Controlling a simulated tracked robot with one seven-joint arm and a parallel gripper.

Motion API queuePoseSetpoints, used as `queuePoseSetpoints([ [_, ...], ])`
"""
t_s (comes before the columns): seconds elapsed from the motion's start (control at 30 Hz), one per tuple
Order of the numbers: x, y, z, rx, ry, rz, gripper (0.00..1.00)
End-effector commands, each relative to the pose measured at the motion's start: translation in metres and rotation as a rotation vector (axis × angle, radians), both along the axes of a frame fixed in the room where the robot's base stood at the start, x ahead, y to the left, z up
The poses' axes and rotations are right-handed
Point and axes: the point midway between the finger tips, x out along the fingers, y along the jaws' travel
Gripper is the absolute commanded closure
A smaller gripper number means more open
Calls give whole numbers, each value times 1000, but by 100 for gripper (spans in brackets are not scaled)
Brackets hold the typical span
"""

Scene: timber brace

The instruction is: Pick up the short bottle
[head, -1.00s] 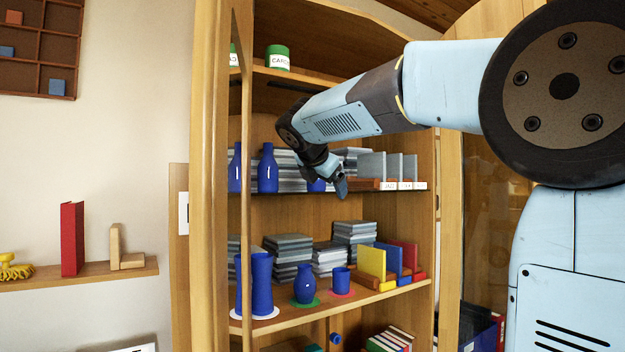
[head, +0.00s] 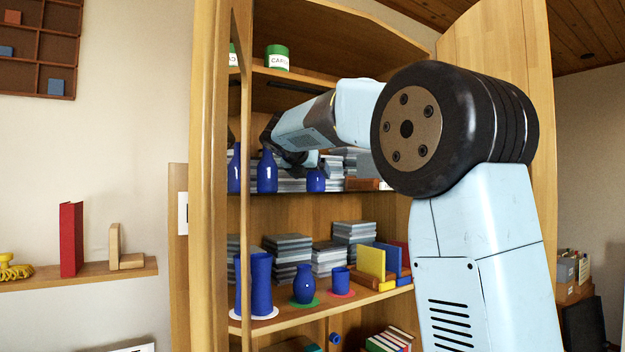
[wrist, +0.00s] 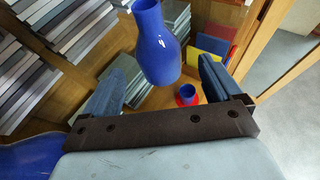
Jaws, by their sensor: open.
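In the wrist view, a glossy blue bottle (wrist: 158,50) with a narrow neck shows between the two spread fingers of my gripper (wrist: 163,72). Clear space shows on both sides of it, and the fingers are not closed on it. In the head view, a short blue bottle (head: 316,181) stands on the upper shelf, right of a taller blue bottle (head: 267,172). Another blue bottle (head: 235,172) is at the left, partly behind the cabinet post. My gripper (head: 303,159) is above and behind the short bottle, its fingers mostly hidden. I cannot tell for certain which bottle the wrist view shows.
On the shelf below stand a tall blue vase (head: 261,284), a round blue vase (head: 304,286) and a blue cup (head: 341,281). The cup shows on its red disc in the wrist view (wrist: 187,93). Grey stacks (head: 291,248) fill the back. The post (head: 207,200) bounds the left.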

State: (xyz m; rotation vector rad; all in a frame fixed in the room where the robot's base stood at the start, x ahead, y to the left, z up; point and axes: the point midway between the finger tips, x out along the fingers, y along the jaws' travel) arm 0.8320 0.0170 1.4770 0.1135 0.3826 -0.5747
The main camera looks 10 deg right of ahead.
Motion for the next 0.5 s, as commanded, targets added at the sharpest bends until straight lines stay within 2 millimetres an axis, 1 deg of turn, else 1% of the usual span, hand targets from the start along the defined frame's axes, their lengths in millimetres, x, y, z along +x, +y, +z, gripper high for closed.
queuePoseSetpoints([
  [0.17,11,-8,-5,0,0,-1,8],
  [0.4,38,-25,-19,1,1,-1,8],
  [0.5,44,-29,-22,1,-2,1,8],
])
